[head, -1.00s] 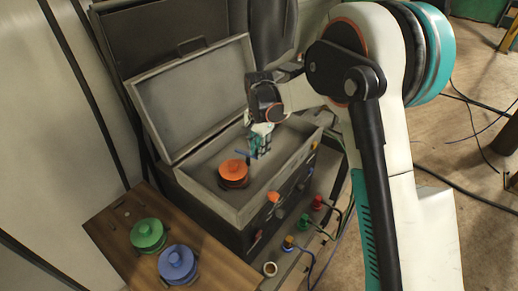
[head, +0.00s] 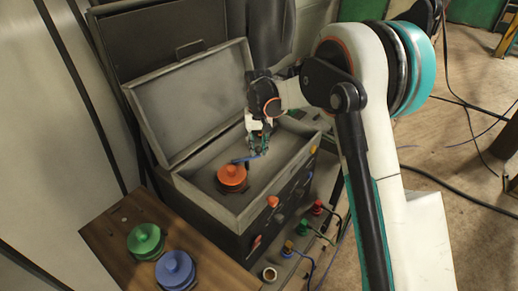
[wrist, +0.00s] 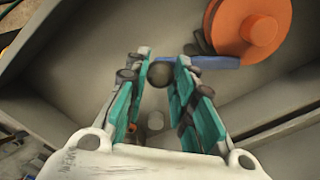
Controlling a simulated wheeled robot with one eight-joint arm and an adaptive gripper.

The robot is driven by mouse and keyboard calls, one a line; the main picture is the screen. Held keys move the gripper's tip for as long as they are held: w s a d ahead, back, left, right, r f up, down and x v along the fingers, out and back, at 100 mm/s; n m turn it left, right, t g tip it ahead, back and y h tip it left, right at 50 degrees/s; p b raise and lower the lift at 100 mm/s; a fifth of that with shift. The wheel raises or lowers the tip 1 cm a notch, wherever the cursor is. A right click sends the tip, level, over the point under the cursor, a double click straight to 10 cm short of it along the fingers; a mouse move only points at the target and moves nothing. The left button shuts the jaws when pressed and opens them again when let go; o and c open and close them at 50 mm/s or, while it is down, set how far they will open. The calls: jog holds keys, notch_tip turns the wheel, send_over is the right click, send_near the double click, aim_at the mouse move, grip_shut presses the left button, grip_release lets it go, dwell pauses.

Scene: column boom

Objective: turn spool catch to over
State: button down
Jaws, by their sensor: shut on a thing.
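The orange spool (head: 232,176) sits in the open grey case, and part of it also shows at the top right of the wrist view (wrist: 262,30). The spool catch is a blue bar (wrist: 212,62) with a round dark grey knob (wrist: 161,74) at its end. In the head view the blue bar (head: 243,159) lies beside the spool's back edge and points right toward my gripper. My gripper (head: 259,149) reaches down into the case. In the wrist view its teal fingers (wrist: 160,80) stand either side of the knob, shut on it.
The open case (head: 192,189) has its lid (head: 195,95) raised at the back. Green (head: 146,240) and blue (head: 176,267) spools stand on a wooden board at front left. Coloured knobs and plugs with cables line the case's front right.

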jog(key=n, duration=0.1)
jog(key=w+n, duration=0.1)
jog(key=n, duration=0.1)
jog(key=shift+w+a+n, duration=0.1)
jog(key=shift+a+n, duration=0.2)
jog(key=shift+a, duration=0.05)
jog(key=shift+w+a+n, duration=0.2)
jog(key=shift+n, duration=0.5)
jog(key=shift+w+a+n, duration=0.15)
jog(key=shift+w+n, duration=0.05)
jog(key=shift+n, duration=0.5)
jog(key=c, duration=1.3)
grip_release()
jog(key=shift+c, duration=0.2)
notch_tip(320, 180, up, 12)
